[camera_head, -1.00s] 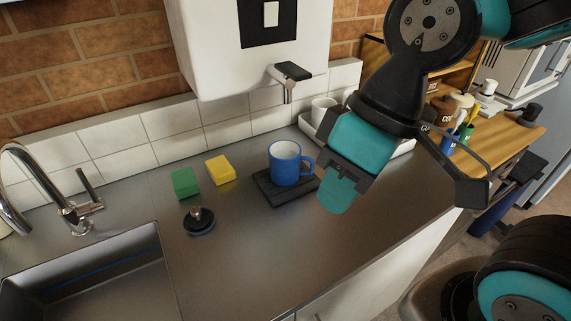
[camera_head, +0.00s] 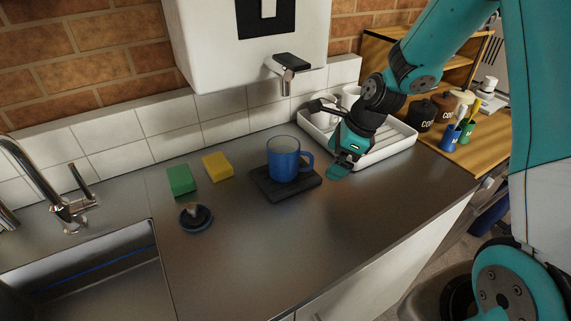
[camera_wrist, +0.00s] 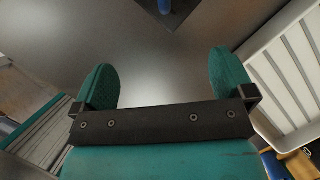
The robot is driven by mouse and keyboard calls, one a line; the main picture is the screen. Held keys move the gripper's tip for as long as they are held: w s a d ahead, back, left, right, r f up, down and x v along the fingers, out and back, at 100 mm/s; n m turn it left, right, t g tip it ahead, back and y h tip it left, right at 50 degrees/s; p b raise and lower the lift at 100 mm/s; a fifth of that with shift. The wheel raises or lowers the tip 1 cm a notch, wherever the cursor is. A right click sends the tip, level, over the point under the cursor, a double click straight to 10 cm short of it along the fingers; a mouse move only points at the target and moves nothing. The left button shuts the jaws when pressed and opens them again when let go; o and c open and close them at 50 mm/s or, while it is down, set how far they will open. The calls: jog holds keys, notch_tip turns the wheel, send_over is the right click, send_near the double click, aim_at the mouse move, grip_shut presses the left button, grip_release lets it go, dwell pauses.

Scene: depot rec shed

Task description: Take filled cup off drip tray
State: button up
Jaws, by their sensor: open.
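The blue cup (camera_head: 283,163) stands upright on the black drip tray (camera_head: 270,190), on the steel counter below the tap. Its handle points right, towards my gripper. I cannot tell how full it is. My gripper (camera_head: 338,172) is open and empty, low over the counter just right of the tray, apart from the cup. In the wrist view, its two teal fingers (camera_wrist: 164,76) are spread over bare counter. A bit of the drip tray (camera_wrist: 185,14) and the blue cup's edge (camera_wrist: 165,5) show at the top there.
A white rack (camera_head: 395,142) with white mugs is close behind and right of my gripper. The tap (camera_head: 287,82) hangs above the cup. A yellow sponge (camera_head: 217,166), green sponge (camera_head: 181,180) and dark plug (camera_head: 196,218) lie left. The front counter is clear.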

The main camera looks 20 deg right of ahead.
aim_at(286, 151)
jog(key=shift+w+d+f+m, duration=0.25)
jog(key=shift+f+m, duration=0.15)
jog(key=shift+m, duration=0.1)
jog(key=w+a+p, duration=0.1)
jog(key=w+a, duration=0.1)
jog(key=a, duration=0.1)
jog(key=w+a+p, duration=0.1)
jog(key=w+a, duration=0.1)
jog(key=a, duration=0.1)
jog(key=w+a+p, duration=0.2)
jog(key=a, duration=0.1)
jog(key=shift+w+a, duration=0.3)
jog(key=shift+w, duration=0.05)
jog(key=shift+w+a+f, duration=0.2)
jog(key=shift+f, duration=0.4)
jog(key=shift+c, duration=0.5)
jog(key=c, duration=1.1)
jog(key=shift+r, duration=0.2)
